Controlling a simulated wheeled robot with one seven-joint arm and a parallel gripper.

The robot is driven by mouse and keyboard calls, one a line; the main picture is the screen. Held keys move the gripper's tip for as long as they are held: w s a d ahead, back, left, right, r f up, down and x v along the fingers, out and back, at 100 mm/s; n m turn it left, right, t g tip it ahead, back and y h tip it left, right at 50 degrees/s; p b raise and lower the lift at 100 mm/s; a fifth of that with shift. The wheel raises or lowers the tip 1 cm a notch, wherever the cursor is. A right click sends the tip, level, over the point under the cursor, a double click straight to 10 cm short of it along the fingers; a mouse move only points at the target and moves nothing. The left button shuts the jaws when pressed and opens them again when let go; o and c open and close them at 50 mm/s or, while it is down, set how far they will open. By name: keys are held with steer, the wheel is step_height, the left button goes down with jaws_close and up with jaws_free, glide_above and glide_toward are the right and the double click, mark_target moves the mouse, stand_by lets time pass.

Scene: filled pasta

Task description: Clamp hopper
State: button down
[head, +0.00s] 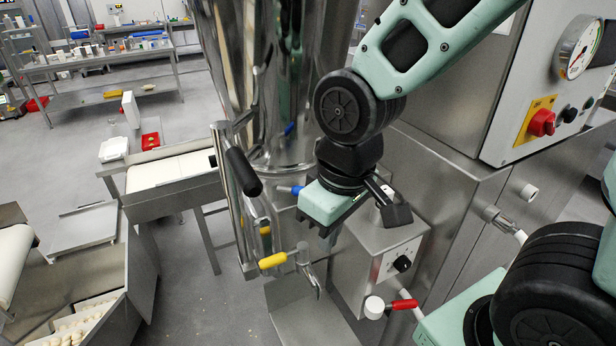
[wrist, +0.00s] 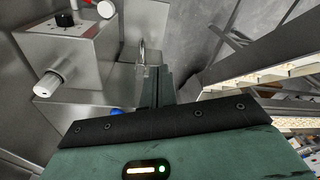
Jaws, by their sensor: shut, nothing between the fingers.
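The hopper (head: 290,90) is a tall shiny steel vessel at the top middle of the head view. A steel bar frame with a black-handled lever (head: 243,172) stands at its left side; I cannot tell whether the clamp is closed. My gripper (head: 325,231) is right of and below that lever, apart from it, pointing down in front of the hopper's base. It is shut and empty. A blue handle (head: 290,190) lies just left of my gripper and partly shows in the wrist view (wrist: 117,112). In the wrist view my fingers (wrist: 160,90) are partly hidden by the gripper body.
A yellow-handled valve (head: 272,260) stands below left of my gripper. A steel box with a black knob (head: 402,264) is below right, with a red handle (head: 403,304) under it. A control panel with a red switch (head: 541,123) is at right. A conveyor (head: 170,172) stands left.

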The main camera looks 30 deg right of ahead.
steer(key=w+d+m+t+h, duration=0.1)
steer(key=w+d+m, duration=0.5)
steer(key=w+d, duration=0.45)
steer(key=w+a+r+m+t+h, duration=0.1)
steer(key=w+a+r+m+h, duration=0.1)
steer(key=w+r+m, duration=0.3)
steer(key=shift+w+a+r+m+p, duration=0.35)
steer(key=shift+w+m, duration=0.45)
steer(key=shift+w, duration=1.3)
steer(key=shift+f, duration=0.1)
steer(key=x, duration=1)
steer(key=shift+d, duration=0.25)
steer(key=shift+s+a+f+p, duration=0.1)
steer(key=shift+s+a+p, duration=0.9)
steer(key=shift+s, duration=0.1)
steer(key=shift+s+a+f, duration=0.25)
steer(key=shift+s+a, duration=0.05)
steer(key=shift+s, duration=0.1)
steer(key=shift+s+r+p, duration=0.1)
steer(key=shift+p, duration=0.3)
steer(key=shift+s+a+m+h, duration=0.15)
steer(key=shift+m+h, duration=0.15)
steer(key=shift+m, duration=0.1)
